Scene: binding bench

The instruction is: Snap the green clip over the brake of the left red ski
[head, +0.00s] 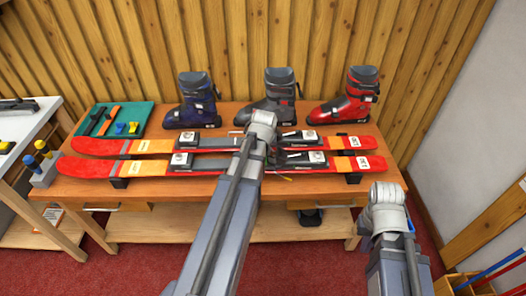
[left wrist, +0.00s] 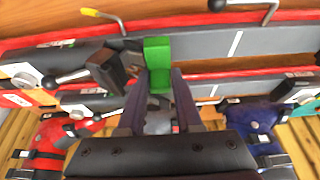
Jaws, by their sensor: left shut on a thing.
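Two red and orange skis lie side by side across the bench, a far ski (head: 92,146) and a near ski (head: 92,167). Both have black and grey bindings. In the left wrist view, my left gripper (left wrist: 160,88) is shut on the green clip (left wrist: 157,52), beside a dark binding part. A bent metal brake arm with a yellow tip (left wrist: 98,15) shows close by at the top left. I cannot tell whether the clip touches the brake. In the head view, my left arm hides the clip and the ski middles. My right arm is at the lower right; its fingers cannot be made out.
Blue (head: 198,104), dark grey (head: 280,96) and red (head: 348,96) boots stand behind the skis. A teal tray (head: 143,112) with tools and clips lies at the bench's (head: 150,196) back left. A white side table (head: 18,126) is at the left. A wooden crate (head: 482,235) stands at the right.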

